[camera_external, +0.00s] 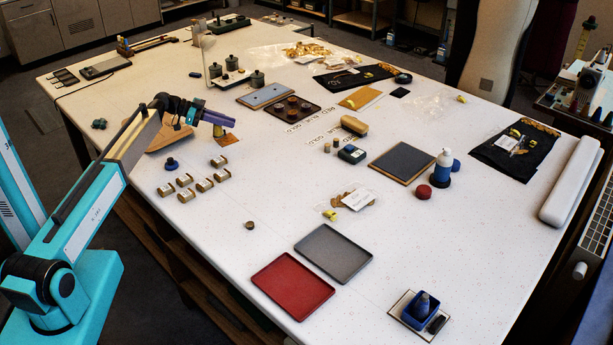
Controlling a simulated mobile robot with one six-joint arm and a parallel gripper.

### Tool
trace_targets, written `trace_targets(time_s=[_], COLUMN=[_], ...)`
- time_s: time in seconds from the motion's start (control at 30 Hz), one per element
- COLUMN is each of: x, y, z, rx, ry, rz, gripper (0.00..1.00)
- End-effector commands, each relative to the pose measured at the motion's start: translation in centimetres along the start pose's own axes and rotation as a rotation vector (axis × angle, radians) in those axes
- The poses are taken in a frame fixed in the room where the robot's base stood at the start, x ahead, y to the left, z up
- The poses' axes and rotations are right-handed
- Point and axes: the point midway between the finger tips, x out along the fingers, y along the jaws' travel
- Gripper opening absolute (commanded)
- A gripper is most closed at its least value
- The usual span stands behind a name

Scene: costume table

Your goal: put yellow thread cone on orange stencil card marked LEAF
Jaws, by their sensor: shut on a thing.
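My gripper (224,119), with purple-blue fingers, is at the left part of the table. It is shut on a small dull yellow thing (217,131) that looks like the yellow thread cone, mostly hidden by the fingers. A small orange card (229,140) lies flat right below the fingers and looks like the stencil card. Its marking is too small to read. I cannot tell whether the cone touches the card.
A wooden board (168,138) lies just left of the gripper. Several small brown blocks (203,184) and a blue knob (172,164) stand in front. A dark tray (291,108) lies to the right. Red (292,287) and grey (333,254) trays are nearer the front.

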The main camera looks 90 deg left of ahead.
Motion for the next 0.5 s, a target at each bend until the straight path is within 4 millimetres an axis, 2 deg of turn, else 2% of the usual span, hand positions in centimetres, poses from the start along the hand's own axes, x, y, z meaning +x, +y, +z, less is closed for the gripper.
trace_targets(time_s=[0.23,0.5], x=[1.4,2.1], y=[-2.6,-3.7], z=[-0.5,-0.4], rx=[0.001,0.001], ry=[0.0,0.0], rz=[0.001,0.0], gripper=[0.0,0.0])
